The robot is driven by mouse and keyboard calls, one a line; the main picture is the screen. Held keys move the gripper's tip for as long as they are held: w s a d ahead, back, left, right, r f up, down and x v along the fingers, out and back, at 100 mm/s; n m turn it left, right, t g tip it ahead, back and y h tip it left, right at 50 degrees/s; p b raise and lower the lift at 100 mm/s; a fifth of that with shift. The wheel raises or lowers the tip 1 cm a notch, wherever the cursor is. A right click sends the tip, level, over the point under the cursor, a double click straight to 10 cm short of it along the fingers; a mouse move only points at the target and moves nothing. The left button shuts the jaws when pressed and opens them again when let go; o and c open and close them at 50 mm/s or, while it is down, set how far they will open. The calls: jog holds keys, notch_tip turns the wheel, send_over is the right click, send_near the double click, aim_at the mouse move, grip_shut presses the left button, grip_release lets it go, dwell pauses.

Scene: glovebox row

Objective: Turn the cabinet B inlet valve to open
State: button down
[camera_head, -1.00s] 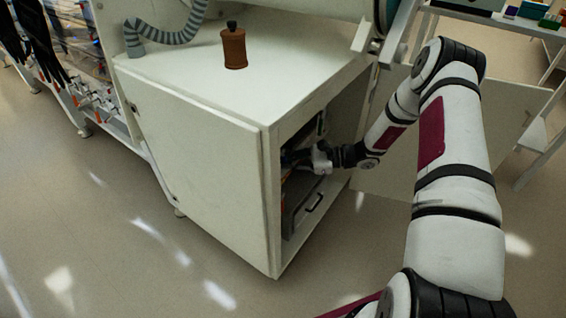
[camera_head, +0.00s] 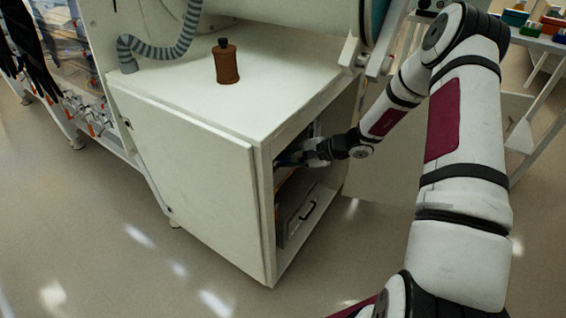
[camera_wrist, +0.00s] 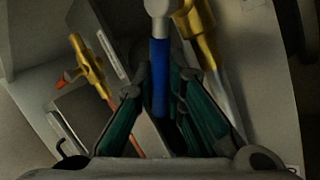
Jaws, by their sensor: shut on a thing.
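A blue lever handle (camera_wrist: 159,75) with a pale, rounded hub (camera_wrist: 158,8) stands upright in the middle of the wrist view. My gripper (camera_wrist: 158,98) is shut on this blue handle, with its green-sided fingers on either side. A brass fitting (camera_wrist: 200,38) is just right of the handle. In the head view my gripper (camera_head: 312,152) reaches into the open front of the white cabinet (camera_head: 190,180). The handle is too dark and small to make out there. I see no label that tells which valve this is.
A second brass valve (camera_wrist: 88,66) with an orange tip is left of the handle. A drawer with a dark handle (camera_head: 308,212) is below my gripper. A brown bottle (camera_head: 227,62) stands on the cabinet top. The open door (camera_head: 385,180) is on the right.

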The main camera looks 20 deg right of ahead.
jog(key=shift+d, duration=0.1)
dwell(0.4)
jog(key=c, duration=1.6)
grip_release()
jog(key=shift+c, duration=0.2)
jog(key=shift+r, duration=0.1)
jog(key=v, duration=0.8)
